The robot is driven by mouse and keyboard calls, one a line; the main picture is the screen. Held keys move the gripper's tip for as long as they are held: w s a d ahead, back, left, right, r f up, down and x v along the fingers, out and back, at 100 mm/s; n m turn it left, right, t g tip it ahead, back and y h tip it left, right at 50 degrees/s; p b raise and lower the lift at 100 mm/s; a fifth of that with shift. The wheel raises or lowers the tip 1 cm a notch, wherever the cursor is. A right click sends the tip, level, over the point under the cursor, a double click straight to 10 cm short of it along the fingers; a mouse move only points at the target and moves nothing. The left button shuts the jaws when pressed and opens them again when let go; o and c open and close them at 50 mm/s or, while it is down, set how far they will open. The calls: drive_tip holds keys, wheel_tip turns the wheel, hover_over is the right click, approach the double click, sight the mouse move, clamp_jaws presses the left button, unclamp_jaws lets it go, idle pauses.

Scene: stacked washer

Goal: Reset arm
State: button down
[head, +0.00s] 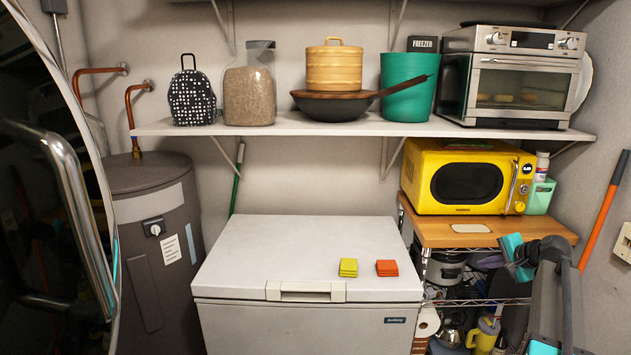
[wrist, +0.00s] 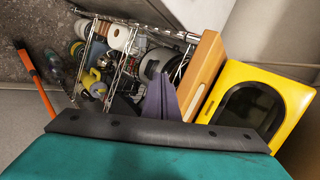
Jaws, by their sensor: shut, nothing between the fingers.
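My gripper (wrist: 163,97) shows at the lower middle of the wrist view as two dark purple-grey fingers close together. They are shut with nothing between them. In the head view my gripper (head: 517,260) is at the right, raised in front of the wire shelf unit and below the yellow microwave (head: 468,177). My arm comes up from the lower right corner, bent. The wrist view looks toward the microwave (wrist: 258,108) and the shelf unit, strongly tilted.
A wooden-topped wire shelf unit (head: 450,232) with several items stands close behind my gripper. An orange-handled pole (head: 602,215) leans at right. A dark door with a handle (head: 75,200) is at left.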

drive_tip(key=s+a+f+n+g, duration=0.25)
drive_tip(key=s+a+f, duration=0.25)
drive_tip(key=a+f, duration=0.55)
drive_tip(key=s+a+f+n+g+y, duration=0.1)
drive_tip(key=s+a+f+n+g, duration=0.15)
drive_tip(key=s+a+f, duration=0.7)
drive_tip(key=s+a+f+n+g, duration=0.1)
drive_tip(key=a+f+g, duration=0.35)
drive_tip(key=f, duration=1.15)
drive_tip(key=s+a+f+n+g+h, duration=0.1)
drive_tip(key=s+a+f+n+g, duration=0.1)
drive_tip(key=s, duration=1)
drive_tip(key=s+a+f+n+g+h, duration=0.1)
drive_tip(key=s+a+f+n+g, duration=0.1)
drive_tip(key=s+a+f, duration=0.4)
drive_tip(key=s+a+f+n+g+h, duration=0.1)
drive_tip(key=s+a+f+n, duration=0.3)
drive_tip(key=s, duration=1.3)
wheel_tip(320, 180, down, 4)
drive_tip(key=shift+s+a+f+n+g, duration=0.2)
drive_tip(key=shift+s+a+n+g, duration=0.1)
drive_tip(key=shift+a+g, duration=0.2)
